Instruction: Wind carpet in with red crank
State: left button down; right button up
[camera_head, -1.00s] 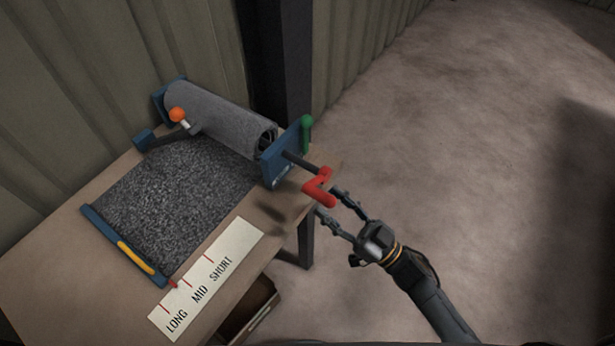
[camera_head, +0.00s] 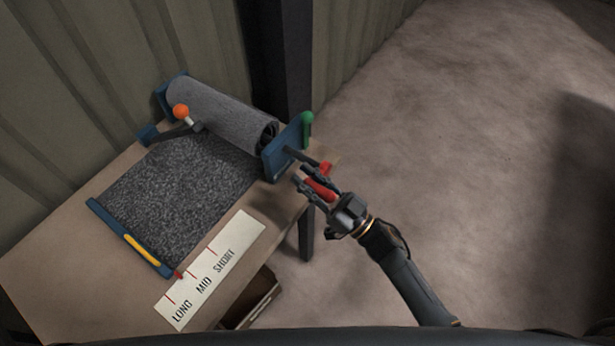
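The red crank (camera_head: 321,187) sits on a dark shaft at the right end plate of the blue-framed roller (camera_head: 225,112). My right gripper (camera_head: 301,174) has its fingers on both sides of the red handle and looks closed around it; the fingers partly hide it. The grey carpet (camera_head: 180,192) runs from the roller across the table to a blue end bar (camera_head: 112,221) with a yellow strip. A red pointer at the bar's right end lies between the LONG and MID lines of the white scale card (camera_head: 212,270). My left gripper is out of view.
A green handle (camera_head: 307,128) stands on the right end plate. A lever with an orange knob (camera_head: 181,111) is at the roller's front left. The wooden table (camera_head: 60,250) stands by a ribbed wall and dark post (camera_head: 285,60). Floor to the right is clear.

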jog(key=shift+f, duration=0.1)
grip_shut()
jog(key=shift+s+a+f+n+g+b, duration=0.1)
jog(key=shift+s+f+n+g+b, duration=0.1)
jog(key=shift+f+n+g+b, duration=0.4)
jog(key=shift+s+a+f+n+g+y+b, duration=0.25)
jog(key=shift+f+n+g+b, duration=0.6)
jog(key=shift+n, duration=0.65)
jog(key=shift+s+a+f+n+g+y+b, duration=0.1)
jog(key=shift+f+n+g+y+b, duration=0.35)
jog(key=shift+n+b, duration=0.9)
jog(key=shift+s+a+f+n+g+y+b, duration=0.15)
jog(key=shift+f+n+g+b, duration=0.65)
jog(key=shift+n, duration=0.85)
jog(key=shift+d, duration=0.1)
